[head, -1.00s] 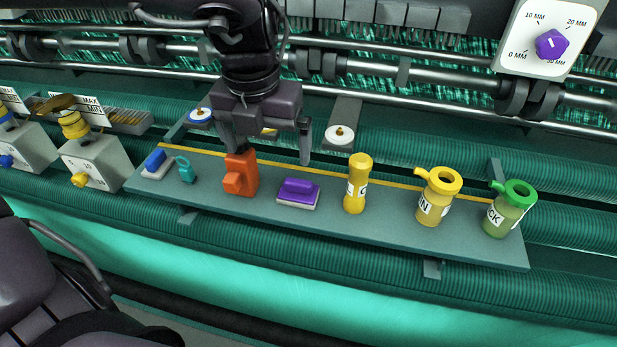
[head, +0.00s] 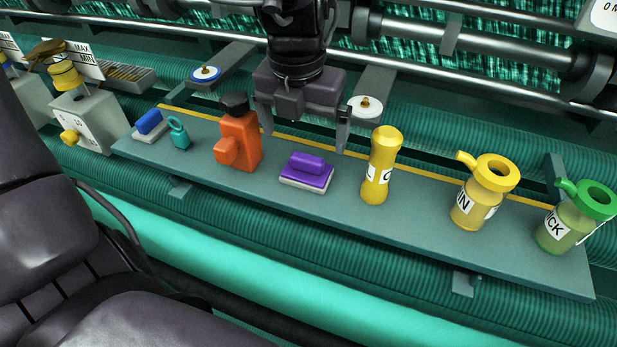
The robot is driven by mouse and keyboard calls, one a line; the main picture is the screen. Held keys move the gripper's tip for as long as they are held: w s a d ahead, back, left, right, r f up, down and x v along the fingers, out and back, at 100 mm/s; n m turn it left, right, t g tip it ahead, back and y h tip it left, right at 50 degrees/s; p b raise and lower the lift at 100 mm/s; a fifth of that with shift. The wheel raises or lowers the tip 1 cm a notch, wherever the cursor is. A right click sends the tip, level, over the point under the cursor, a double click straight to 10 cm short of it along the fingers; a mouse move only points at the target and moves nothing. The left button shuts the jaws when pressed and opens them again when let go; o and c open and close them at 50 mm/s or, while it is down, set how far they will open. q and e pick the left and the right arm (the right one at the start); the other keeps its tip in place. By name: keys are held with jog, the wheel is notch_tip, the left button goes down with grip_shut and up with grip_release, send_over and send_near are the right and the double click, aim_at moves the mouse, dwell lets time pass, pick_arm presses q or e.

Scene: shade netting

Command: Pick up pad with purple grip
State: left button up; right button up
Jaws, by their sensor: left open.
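The pad with the purple grip (head: 307,171) lies on the grey-green shelf (head: 400,219), between an orange bottle-like item and a yellow cylinder. It has a pale base and a purple top with a raised purple bar. My left gripper (head: 303,140) is above and behind the pad, fingers pointing down and spread apart. Nothing is between the fingers, and they look apart from the pad. My right gripper is not in view.
The orange item (head: 238,139) stands left of the pad, the yellow cylinder (head: 381,165) right of it. Further left are a blue-grip pad (head: 150,124) and a teal ring item (head: 179,133). Yellow (head: 483,190) and green-topped (head: 577,216) containers stand at right.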

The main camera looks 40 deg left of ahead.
aim_at(307, 157)
pick_arm(q)
jog(key=shift+f, duration=0.5)
jog(key=shift+w+f+p, duration=0.1)
jog(key=shift+f+p, duration=0.35)
jog(key=shift+f, duration=0.35)
jog(key=f+p, duration=0.1)
jog(key=f, duration=0.3)
jog(key=shift+w+p, duration=0.35)
jog(key=shift+w, duration=0.05)
jog(key=shift+f, duration=0.45)
jog(key=c, duration=1.2)
jog(key=shift+o, duration=0.2)
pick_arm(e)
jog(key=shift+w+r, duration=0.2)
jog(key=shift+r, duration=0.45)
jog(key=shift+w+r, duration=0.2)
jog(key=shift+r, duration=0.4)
pick_arm(q)
jog(key=shift+r, duration=0.1)
